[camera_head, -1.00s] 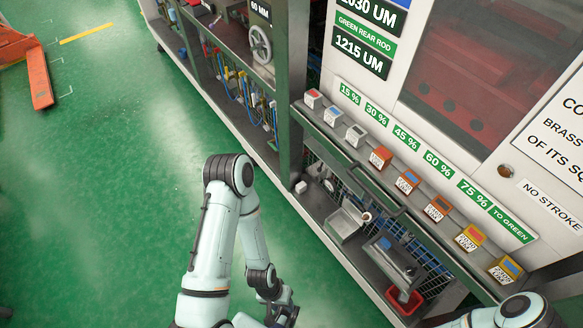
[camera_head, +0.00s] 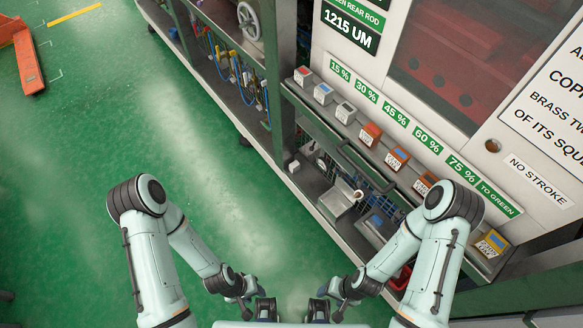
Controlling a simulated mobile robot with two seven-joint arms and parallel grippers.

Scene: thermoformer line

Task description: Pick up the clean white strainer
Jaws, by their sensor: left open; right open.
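I cannot make out a clean white strainer for certain. A small pale round piece (camera_head: 359,194) sits at the right edge of a metal tray (camera_head: 336,207) on the lower shelf, but it is too small to name. My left gripper (camera_head: 254,304) is at the bottom middle, open and empty, over the floor and apart from the shelf. My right gripper (camera_head: 330,304) is beside it on the right, also open and empty. My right arm hides part of the shelf.
The lower shelf also holds a small white block (camera_head: 294,166), a grey flat item (camera_head: 372,229) and a partly hidden red bin (camera_head: 401,277). Several coloured boxes (camera_head: 370,135) line the ledge above.

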